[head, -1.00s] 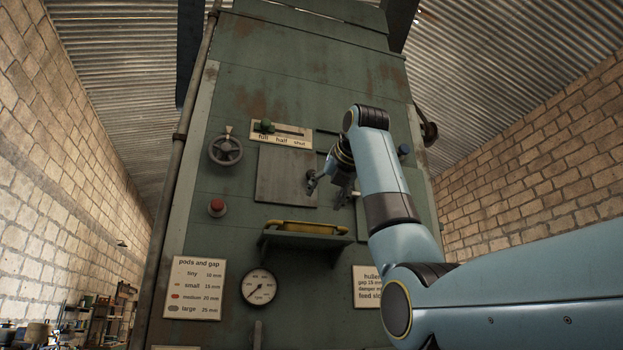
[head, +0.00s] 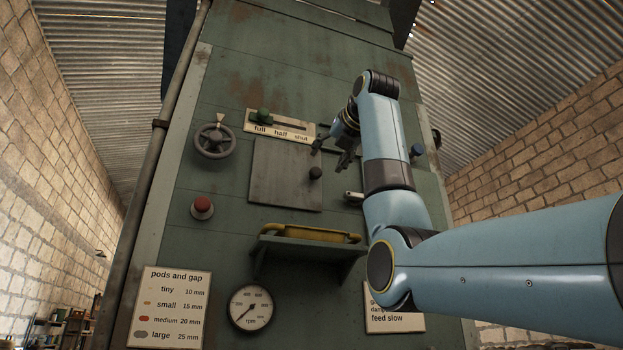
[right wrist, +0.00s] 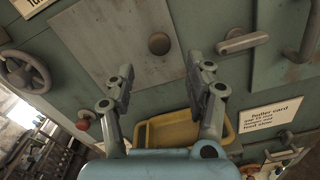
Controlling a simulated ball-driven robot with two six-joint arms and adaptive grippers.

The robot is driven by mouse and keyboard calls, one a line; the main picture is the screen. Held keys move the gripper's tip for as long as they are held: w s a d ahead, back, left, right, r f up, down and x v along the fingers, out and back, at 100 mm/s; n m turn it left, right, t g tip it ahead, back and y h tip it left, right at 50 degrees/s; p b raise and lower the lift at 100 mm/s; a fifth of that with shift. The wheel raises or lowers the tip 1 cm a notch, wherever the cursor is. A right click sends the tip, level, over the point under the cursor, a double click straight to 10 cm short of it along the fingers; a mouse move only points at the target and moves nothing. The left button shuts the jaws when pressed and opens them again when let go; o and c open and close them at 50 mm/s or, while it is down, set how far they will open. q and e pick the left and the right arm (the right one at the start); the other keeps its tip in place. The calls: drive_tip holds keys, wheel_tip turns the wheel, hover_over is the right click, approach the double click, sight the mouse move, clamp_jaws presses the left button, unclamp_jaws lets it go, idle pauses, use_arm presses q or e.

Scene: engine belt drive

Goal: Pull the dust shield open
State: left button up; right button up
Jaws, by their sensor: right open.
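The dust shield looks to be the flat grey metal plate (head: 280,185) on the front of the green machine. A dark round knob (head: 316,173) sits near its right edge. My right gripper (head: 331,157) is open and empty, just above and right of the knob in the head view. In the right wrist view the plate (right wrist: 105,40) and knob (right wrist: 159,43) lie beyond the two spread fingers (right wrist: 161,72); the knob appears between the fingertip directions, with nothing held. My left gripper is not in view.
A slider scale (head: 279,127) is above the plate; a handwheel (head: 214,141) and red button (head: 202,207) are left. A metal lever (head: 353,196) is right. Below, a shelf (head: 304,246) holds a yellow tray (head: 310,235), with a gauge (head: 251,307) lower.

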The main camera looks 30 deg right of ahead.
sight(317, 171)
drive_tip(key=p+x, duration=0.1)
drive_tip(key=x, duration=0.1)
drive_tip(key=p+x, duration=0.1)
drive_tip(key=x, duration=0.1)
drive_tip(key=shift+r+p, duration=0.35)
drive_tip(key=p+x, duration=0.1)
drive_tip(key=x, duration=0.2)
drive_tip(key=shift+w+d+f, duration=0.1)
drive_tip(key=shift+w+f, duration=0.05)
drive_tip(key=shift+w, duration=0.1)
drive_tip(key=shift+p+x, duration=0.6)
drive_tip(key=shift+x, duration=0.2)
drive_tip(key=shift+w+f, duration=0.1)
drive_tip(key=shift+d, duration=0.1)
drive_tip(key=shift+c, duration=1.2)
drive_tip(key=c, duration=0.4)
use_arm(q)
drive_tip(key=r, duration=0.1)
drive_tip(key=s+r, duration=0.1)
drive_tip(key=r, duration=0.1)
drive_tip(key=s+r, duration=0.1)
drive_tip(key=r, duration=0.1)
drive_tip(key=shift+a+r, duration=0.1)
use_arm(e)
clamp_jaws()
